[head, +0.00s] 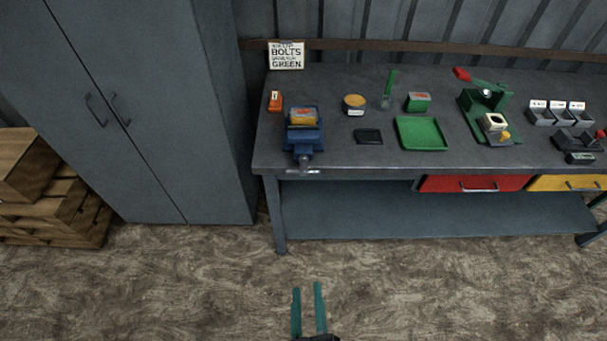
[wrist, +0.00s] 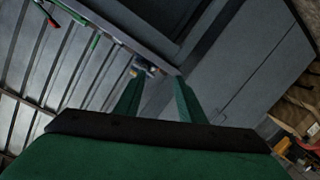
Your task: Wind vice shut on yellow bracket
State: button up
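The blue vice (head: 303,140) stands at the left end of the workbench, near its front edge. The yellow bracket (head: 303,115) is at the top of the vice, around its jaws; whether the jaws touch it cannot be told. The vice's pale handle bar (head: 303,171) is at the front, over the bench edge. My gripper (head: 309,290) is out over the floor in front of the bench, well short of the vice. Its two green fingers are apart and empty. In the wrist view my gripper (wrist: 155,85) also shows open, with nothing between the fingers.
The workbench (head: 340,160) carries a green tray (head: 420,133), a black tray (head: 368,136), a round tin (head: 354,104) and a green press with a red handle (head: 486,97). A grey cabinet (head: 165,120) stands left of the bench. The floor (head: 200,285) before it is clear.

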jog(key=w+r+n+t, duration=0.1)
jog(key=w+n, duration=0.3)
jog(key=w, duration=0.8)
jog(key=n, duration=0.4)
send_near(304, 175)
jog(key=shift+t+h, duration=0.3)
jog(key=shift+t, duration=0.1)
jog(key=w, duration=1)
jog(key=shift+w+a+f, duration=0.15)
jog(key=shift+f, duration=0.15)
